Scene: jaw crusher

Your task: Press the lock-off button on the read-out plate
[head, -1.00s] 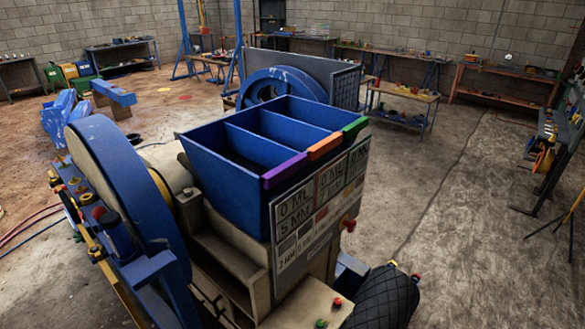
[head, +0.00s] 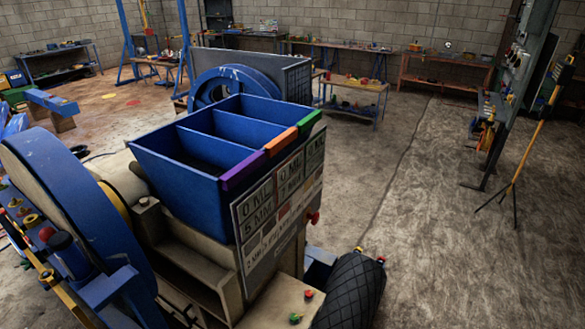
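The read-out plate (head: 262,220) is a pale panel with dark lettering on the right-hand face of the crusher, below the blue three-part hopper (head: 185,162). It is seen at a steep angle. A red button (head: 314,217) sticks out sideways near the plate's right edge; I cannot tell whether it is the lock-off button. A red button (head: 308,294) and a green button (head: 295,318) sit on a beige ledge (head: 270,308) low in front. Neither of my grippers shows in the head view.
A big blue flywheel (head: 75,215) stands at the left, with a black tyre (head: 352,290) at the lower right. Concrete floor (head: 440,230) lies open on the right, up to a tripod stand (head: 515,185). Workbenches (head: 350,98) line the back.

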